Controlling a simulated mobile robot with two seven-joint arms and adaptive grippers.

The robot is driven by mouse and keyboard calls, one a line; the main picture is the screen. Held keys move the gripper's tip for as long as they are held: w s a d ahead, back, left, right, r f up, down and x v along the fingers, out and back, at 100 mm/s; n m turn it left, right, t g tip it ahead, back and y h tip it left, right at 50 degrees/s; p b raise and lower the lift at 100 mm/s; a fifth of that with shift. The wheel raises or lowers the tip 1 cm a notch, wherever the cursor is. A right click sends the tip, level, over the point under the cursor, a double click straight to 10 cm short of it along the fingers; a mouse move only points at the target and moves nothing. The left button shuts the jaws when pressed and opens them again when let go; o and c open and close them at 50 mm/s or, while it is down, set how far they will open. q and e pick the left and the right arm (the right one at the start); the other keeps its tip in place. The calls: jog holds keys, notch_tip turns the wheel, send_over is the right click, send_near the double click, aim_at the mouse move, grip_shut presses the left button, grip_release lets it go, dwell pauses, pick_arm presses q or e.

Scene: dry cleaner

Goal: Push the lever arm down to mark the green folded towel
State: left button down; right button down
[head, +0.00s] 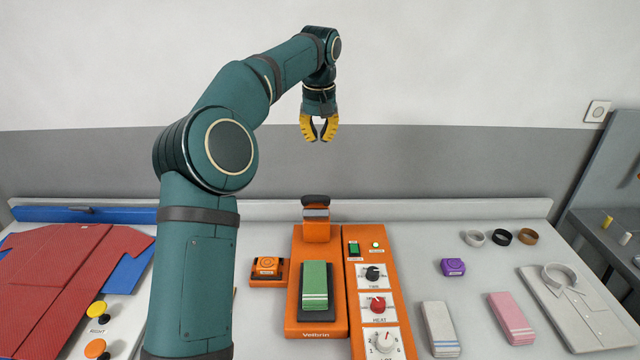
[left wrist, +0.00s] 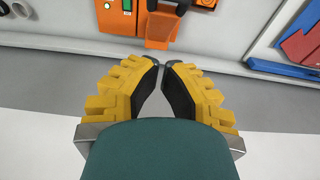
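The green folded towel (head: 315,284) with white stripes lies on the dark pad of the orange press (head: 300,325). The lever arm (head: 316,228) stands raised at the back of the press, with a dark handle (head: 316,200) on top. In the left wrist view, the orange rear of the press (left wrist: 160,30) shows at the top. My left gripper (head: 319,140) hangs pointing down, high above and behind the lever, against the wall. Its yellow fingers (left wrist: 163,64) have a narrow gap between their tips and hold nothing. My right gripper is out of view.
A control panel (head: 378,300) with knobs adjoins the press. An orange stamp block (head: 268,266) sits left, a purple one (head: 453,267) right. Grey (head: 439,325) and pink (head: 511,315) towels, a folded shirt (head: 575,300) and a red garment (head: 65,285) lie around.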

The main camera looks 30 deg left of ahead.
pick_arm(q)
jog(key=f, duration=0.3)
jog(key=w+f+b, duration=0.1)
jog(key=f, duration=0.5)
jog(key=shift+w+a+f, duration=0.15)
jog(key=shift+a+f, duration=0.15)
jog(key=shift+a, duration=0.05)
jog(key=shift+s+d+f+b, duration=0.2)
jog(key=shift+s+f, duration=0.1)
jog(key=shift+f, duration=0.35)
jog(key=shift+s+d+f+b, duration=0.2)
jog(key=shift+s+f, duration=0.1)
jog(key=shift+f, duration=0.3)
jog(key=shift+s+d+f, duration=0.25)
jog(key=shift+s+f, duration=0.15)
jog(key=shift+f, duration=0.15)
jog(key=shift+f, duration=0.1)
